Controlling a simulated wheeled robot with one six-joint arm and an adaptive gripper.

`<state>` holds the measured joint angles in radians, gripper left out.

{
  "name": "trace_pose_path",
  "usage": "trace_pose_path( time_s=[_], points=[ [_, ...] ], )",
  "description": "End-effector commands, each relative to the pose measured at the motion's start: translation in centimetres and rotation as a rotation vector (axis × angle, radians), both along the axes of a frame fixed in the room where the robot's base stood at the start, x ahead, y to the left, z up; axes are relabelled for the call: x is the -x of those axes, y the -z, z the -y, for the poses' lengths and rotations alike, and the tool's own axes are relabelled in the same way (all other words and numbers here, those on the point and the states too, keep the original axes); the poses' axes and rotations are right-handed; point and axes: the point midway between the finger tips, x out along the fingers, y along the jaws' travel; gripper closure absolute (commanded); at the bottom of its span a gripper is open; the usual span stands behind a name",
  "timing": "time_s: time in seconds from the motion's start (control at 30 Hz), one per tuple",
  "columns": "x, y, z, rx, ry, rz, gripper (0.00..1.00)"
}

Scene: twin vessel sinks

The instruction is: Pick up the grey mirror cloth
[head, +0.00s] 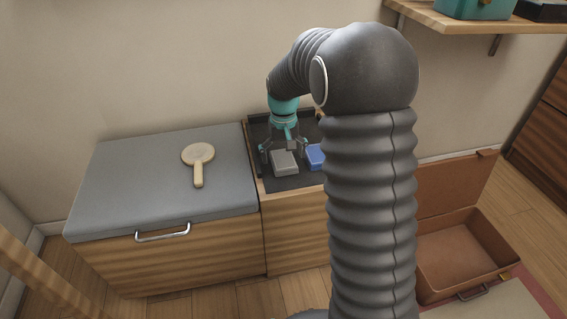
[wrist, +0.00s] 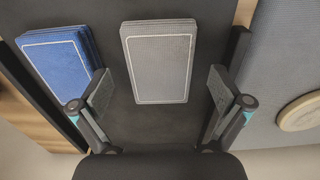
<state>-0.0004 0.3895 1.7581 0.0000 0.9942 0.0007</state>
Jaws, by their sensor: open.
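The grey mirror cloth (head: 285,164) is a folded grey rectangle with a pale stitched border. It lies on a dark tray-like surface on the wooden cabinet. In the wrist view the grey cloth (wrist: 160,60) lies ahead, roughly between the two fingers. My gripper (head: 284,151) is above it, pointing down. In the wrist view my gripper (wrist: 160,90) has its fingers wide apart with nothing between the pads. Whether the fingers touch the cloth cannot be told.
A folded blue cloth (head: 315,156) lies right beside the grey one, partly hidden by my arm. A hand mirror (head: 198,160) lies on the grey cushioned bench (head: 120,185) to the left. An open brown case (head: 460,250) is on the right. A shelf (head: 470,20) is above.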

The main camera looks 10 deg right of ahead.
Motion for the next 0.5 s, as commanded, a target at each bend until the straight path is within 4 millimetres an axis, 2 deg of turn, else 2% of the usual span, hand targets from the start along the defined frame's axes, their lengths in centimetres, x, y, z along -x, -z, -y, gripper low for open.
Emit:
trace_pose_path(
  time_s=[0.23,0.4,0.5],
  points=[
    [0.00,0.25,0.02,0.000,0.000,0.000,0.00],
    [0.00,0.24,0.02,0.000,0.000,0.000,0.43],
    [0.00,0.25,0.02,0.000,0.000,0.000,0.64]
  ],
)
